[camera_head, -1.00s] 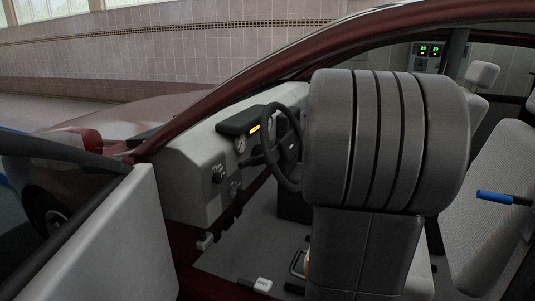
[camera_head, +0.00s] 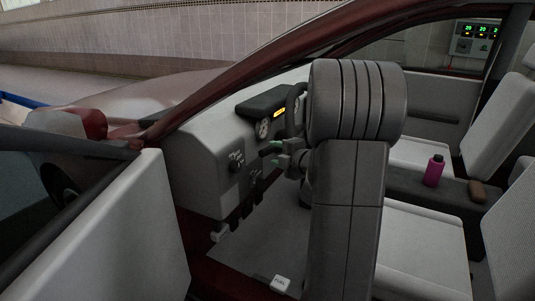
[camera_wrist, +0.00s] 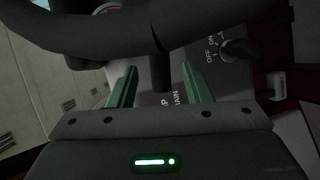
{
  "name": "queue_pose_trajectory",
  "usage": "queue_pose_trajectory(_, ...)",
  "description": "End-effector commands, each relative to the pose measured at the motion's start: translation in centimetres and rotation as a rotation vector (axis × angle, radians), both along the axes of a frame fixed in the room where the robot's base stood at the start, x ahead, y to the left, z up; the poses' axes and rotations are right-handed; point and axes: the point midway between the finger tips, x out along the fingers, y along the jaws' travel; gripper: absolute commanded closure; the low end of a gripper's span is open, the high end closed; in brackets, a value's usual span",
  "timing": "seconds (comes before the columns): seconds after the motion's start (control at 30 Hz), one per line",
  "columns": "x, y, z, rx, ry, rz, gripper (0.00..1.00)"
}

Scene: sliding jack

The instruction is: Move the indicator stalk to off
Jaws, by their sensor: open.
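My gripper (camera_head: 272,151) is open in front of the dashboard in the head view, its green fingers pointing left. In the wrist view my gripper (camera_wrist: 160,67) has one green finger on each side of a dark stalk (camera_wrist: 161,72). The stalk hangs below the steering wheel rim (camera_wrist: 90,38) and lies between the fingers, with no clear contact. It looks like the indicator stalk, but its name and setting cannot be read. Partly covered lettering stands below it. In the head view the stalk cannot be made out, and my arm hides most of the steering wheel (camera_head: 291,108).
A dark knob (camera_wrist: 240,48) marked OFF and ON sits right of the fingers in the wrist view. Dashboard knobs (camera_head: 236,160) are left of my gripper in the head view. The open car door (camera_head: 140,235) stands at left. A purple bottle (camera_head: 434,171) stands between the seats.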

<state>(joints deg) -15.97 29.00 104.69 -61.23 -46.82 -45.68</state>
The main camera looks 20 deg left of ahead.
Motion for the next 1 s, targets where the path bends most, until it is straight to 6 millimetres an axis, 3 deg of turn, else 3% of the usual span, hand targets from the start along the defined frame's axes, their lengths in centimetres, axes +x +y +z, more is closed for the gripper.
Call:
queue_pose_trajectory(0.1, 1.2, 2.0, -0.7, 0.0, 0.0, 0.002, 0.55)
queue_pose_trajectory(0.3, 2.6, 3.9, -1.1, 0.0, 0.001, -0.001, 0.55)
queue_pose_trajectory(0.7, 2.9, 4.4, -1.2, 0.0, 0.001, -0.002, 0.55)
queue_pose_trajectory(0.93, 2.9, 4.4, -1.2, 0.0, 0.001, -0.002, 1.0)
queue_pose_trajectory(1.0, 2.9, 4.3, -1.2, 0.0, 0.001, -0.002, 1.0)
